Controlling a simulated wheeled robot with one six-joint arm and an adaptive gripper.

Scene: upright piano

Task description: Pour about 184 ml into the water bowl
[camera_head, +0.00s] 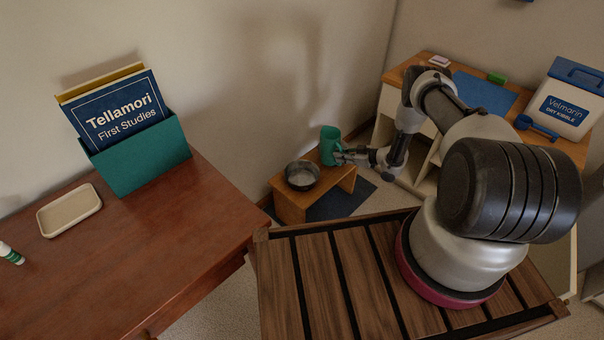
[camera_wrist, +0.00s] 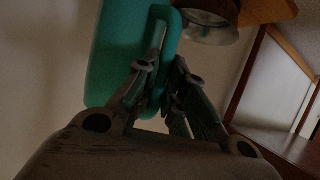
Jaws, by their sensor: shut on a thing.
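A green jug (camera_head: 329,145) stands out at the right back of a small wooden stand, and it looks upright in the head view. My gripper (camera_head: 341,155) is shut on the jug's handle; in the wrist view my gripper (camera_wrist: 168,85) has its fingers around the handle of the green jug (camera_wrist: 118,55). The metal water bowl (camera_head: 302,175) sits on the stand, left of and in front of the jug. In the wrist view the bowl (camera_wrist: 208,30) shows partly at the top. The jug's contents and the bowl's water level cannot be made out.
The small wooden stand (camera_head: 290,208) is low, on a dark mat (camera_head: 340,203) by the wall. A reddish piano top (camera_head: 150,240) fills the left, with a teal book holder (camera_head: 140,160) and a tray (camera_head: 69,211). A kibble bin (camera_head: 562,103) and blue scoop (camera_head: 535,127) stand at right.

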